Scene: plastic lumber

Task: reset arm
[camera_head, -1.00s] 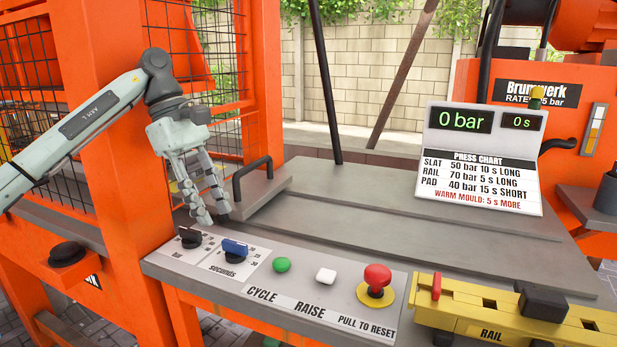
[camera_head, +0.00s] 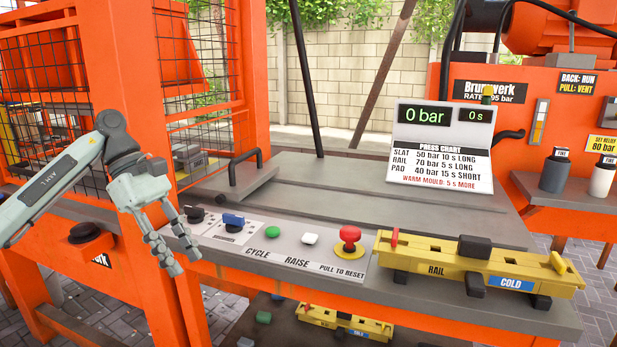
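My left gripper (camera_head: 178,262) hangs with its fingers pointing down, in front of the left end of the control panel (camera_head: 330,257). Its fingers are apart and nothing shows between them. My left arm (camera_head: 60,185) comes in from the left edge. The panel carries a black dial (camera_head: 195,214), a blue dial (camera_head: 233,220), a green CYCLE button (camera_head: 272,232), a white RAISE button (camera_head: 310,239) and a red PULL TO RESET knob (camera_head: 350,235). The gripper appears apart from these controls. My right gripper is not in view.
A yellow RAIL mould (camera_head: 400,255) marked COLD lies right of the panel. A display (camera_head: 440,140) reads 0 bar and 0 s above a press chart. An orange frame (camera_head: 235,75) stands behind the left arm. Another yellow mould (camera_head: 345,320) lies below the bench. Canisters (camera_head: 556,172) stand at right.

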